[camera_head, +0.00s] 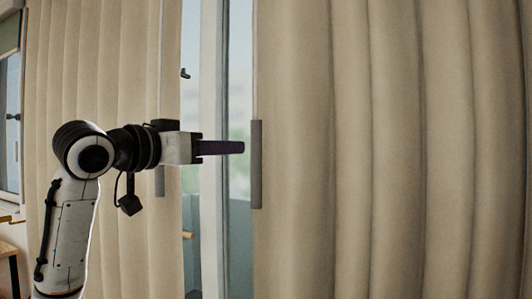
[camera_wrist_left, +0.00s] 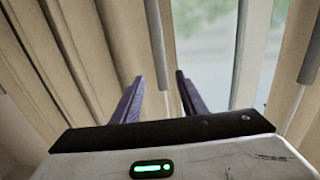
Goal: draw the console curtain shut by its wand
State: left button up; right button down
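Two beige curtain panels hang either side of a gap over a window. The right panel (camera_head: 390,150) has a grey wand (camera_head: 256,165) at its inner edge. The left panel (camera_head: 100,90) has another grey wand (camera_head: 160,182), partly hidden behind my gripper. My left gripper (camera_head: 243,147) points right, its dark fingers ending just short of the right panel's wand. In the left wrist view the gripper (camera_wrist_left: 159,78) is open and empty. A wand (camera_wrist_left: 155,42), seemingly the right panel's, lines up between the fingertips, apparently just beyond them. My right gripper is not in view.
The window's white frame (camera_head: 213,100) and glass show in the gap behind my gripper, with a dark handle (camera_head: 185,73). In the left wrist view the other wand (camera_wrist_left: 314,60) hangs at the right edge. A wooden furniture edge (camera_head: 10,250) shows at lower left.

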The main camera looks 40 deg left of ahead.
aim_at(252, 147)
pick_arm(q)
jog(key=w+p, duration=0.1)
jog(key=w, duration=0.1)
jog(key=w+p, duration=0.1)
jog(key=w, duration=0.2)
jog(key=w+a+p, duration=0.1)
jog(key=w, duration=0.2)
jog(key=shift+r, duration=0.1)
jog(key=shift+w, duration=0.75)
jog(key=shift+a, duration=0.15)
grip_shut()
